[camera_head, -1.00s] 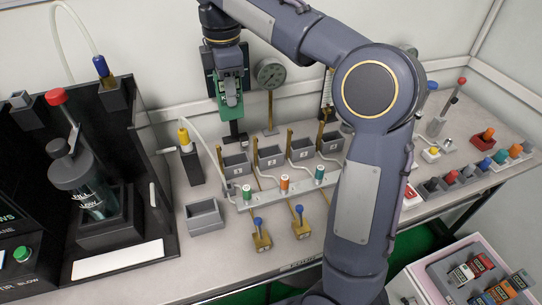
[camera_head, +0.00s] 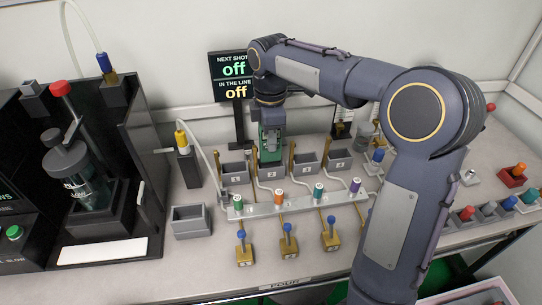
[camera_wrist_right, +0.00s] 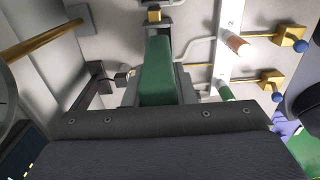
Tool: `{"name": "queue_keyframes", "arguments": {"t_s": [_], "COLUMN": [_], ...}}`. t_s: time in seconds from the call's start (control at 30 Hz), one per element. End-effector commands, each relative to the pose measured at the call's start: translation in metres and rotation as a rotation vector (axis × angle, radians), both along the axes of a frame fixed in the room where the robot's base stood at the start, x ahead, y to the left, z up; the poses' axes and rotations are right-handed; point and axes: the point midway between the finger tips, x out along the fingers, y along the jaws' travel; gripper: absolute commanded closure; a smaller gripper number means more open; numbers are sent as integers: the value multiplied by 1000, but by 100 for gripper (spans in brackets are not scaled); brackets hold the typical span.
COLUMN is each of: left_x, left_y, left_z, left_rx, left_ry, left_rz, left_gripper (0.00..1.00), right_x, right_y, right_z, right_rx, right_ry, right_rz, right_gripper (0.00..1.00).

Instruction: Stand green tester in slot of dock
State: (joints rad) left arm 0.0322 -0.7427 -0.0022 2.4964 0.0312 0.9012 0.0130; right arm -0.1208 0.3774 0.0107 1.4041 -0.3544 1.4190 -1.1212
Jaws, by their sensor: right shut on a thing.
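My right gripper (camera_head: 271,148) is shut on the green tester (camera_head: 266,132). It holds the tester about upright above or just behind the grey tray marked 2 (camera_head: 271,172). I cannot tell whether the tester touches anything below. In the right wrist view the green tester (camera_wrist_right: 157,68) sits between the fingers of the right gripper (camera_wrist_right: 158,90). A small grey open box (camera_head: 189,222) stands empty at the front left. I cannot tell which part is the dock. My left gripper is not in view.
Grey trays (camera_head: 338,160) stand in a row with brass posts between them. A pale manifold bar (camera_head: 263,210) with coloured knobs and brass valves (camera_head: 287,240) lies in front. A display (camera_head: 233,78) reading "off" stands behind. A black machine (camera_head: 130,150) fills the left.

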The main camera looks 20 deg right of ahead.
Motion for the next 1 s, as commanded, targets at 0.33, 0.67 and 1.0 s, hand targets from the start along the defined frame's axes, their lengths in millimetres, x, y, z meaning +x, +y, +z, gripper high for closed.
{"name": "queue_keyframes", "arguments": {"t_s": [0.33,0.67,1.0], "left_x": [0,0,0], "left_y": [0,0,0], "left_z": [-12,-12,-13], "left_rx": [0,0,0], "left_ry": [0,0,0], "left_rz": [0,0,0], "left_gripper": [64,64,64], "right_x": [0,0,0], "right_y": [0,0,0], "right_z": [-43,-51,-55], "right_rx": [-1,1,0], "right_ry": [1,-1,-1], "right_rz": [1,0,0], "right_gripper": [100,100,55]}}
